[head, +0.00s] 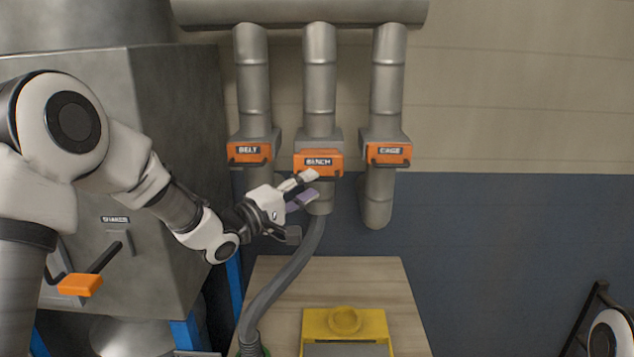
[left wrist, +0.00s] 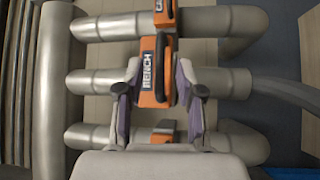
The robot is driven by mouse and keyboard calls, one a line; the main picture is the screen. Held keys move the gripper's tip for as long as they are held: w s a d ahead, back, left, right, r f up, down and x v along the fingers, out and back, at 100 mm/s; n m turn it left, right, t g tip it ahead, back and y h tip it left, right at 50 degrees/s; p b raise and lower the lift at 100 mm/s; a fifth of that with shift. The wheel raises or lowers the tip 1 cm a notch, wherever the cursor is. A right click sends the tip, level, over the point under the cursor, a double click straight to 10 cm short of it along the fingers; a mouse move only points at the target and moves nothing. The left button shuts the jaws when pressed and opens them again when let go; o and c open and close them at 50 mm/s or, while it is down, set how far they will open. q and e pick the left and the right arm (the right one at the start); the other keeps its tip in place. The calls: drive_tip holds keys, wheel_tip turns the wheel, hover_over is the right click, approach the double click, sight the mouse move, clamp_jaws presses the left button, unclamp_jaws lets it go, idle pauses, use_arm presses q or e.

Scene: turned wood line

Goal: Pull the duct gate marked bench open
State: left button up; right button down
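The duct gate marked bench (head: 318,160) is an orange block with a white-on-dark label, on the middle of three grey vertical ducts. In the left wrist view the bench gate (left wrist: 158,60) stands upright between my two fingers, its label toward the left finger. My left gripper (head: 306,186) is at the lower front of this gate in the head view, fingers parted, one above the other. In the left wrist view the left gripper (left wrist: 158,88) shows a wide gap between its purple-lined fingers. A finger partly covers the gate's bottom edge and handle; contact cannot be told. My right gripper is out of view.
The belt gate (head: 249,151) and cage gate (head: 388,152) flank the bench gate closely. A grey hose (head: 290,275) runs down from the middle duct. A wooden bench (head: 405,300) below holds a yellow machine (head: 372,322). A grey cabinet (head: 180,110) stands left.

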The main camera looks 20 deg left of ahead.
use_arm(q)
drive_tip(key=v, duration=0.8)
drive_tip(key=shift+s, duration=0.4)
